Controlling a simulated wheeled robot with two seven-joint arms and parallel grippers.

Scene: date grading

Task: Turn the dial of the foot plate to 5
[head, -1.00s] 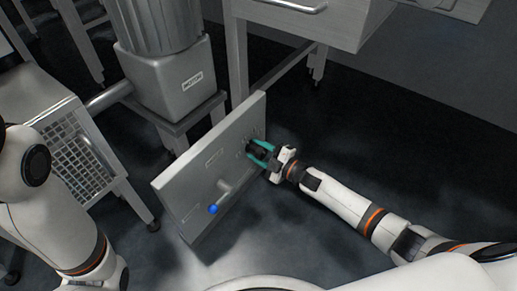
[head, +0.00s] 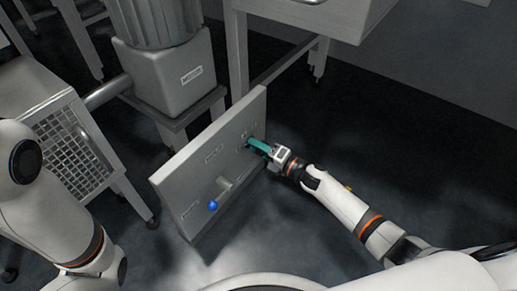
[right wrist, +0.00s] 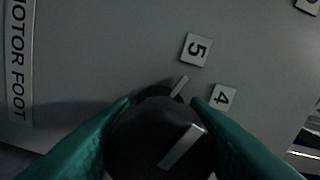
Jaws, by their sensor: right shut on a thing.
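The foot plate (head: 190,172) is a grey panel standing tilted on the floor in the middle of the head view. My right gripper (head: 252,143) is at its upper right face. In the right wrist view the teal fingers (right wrist: 160,101) are shut on the black dial (right wrist: 140,135), one on each side. A white line on the dial slants up to the right. A white tick shows just beyond it, toward the label 5 (right wrist: 196,50). The label 4 (right wrist: 222,97) is to the right. In the head view the gripper hides the dial. My left gripper is out of view.
A lever with a blue knob (head: 213,206) sticks out of the plate's lower part. A motor housing (head: 172,82) on a stand is behind the plate, with a mesh-sided metal frame (head: 76,150) to the left. A steel table (head: 300,17) is behind. The floor at right is clear.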

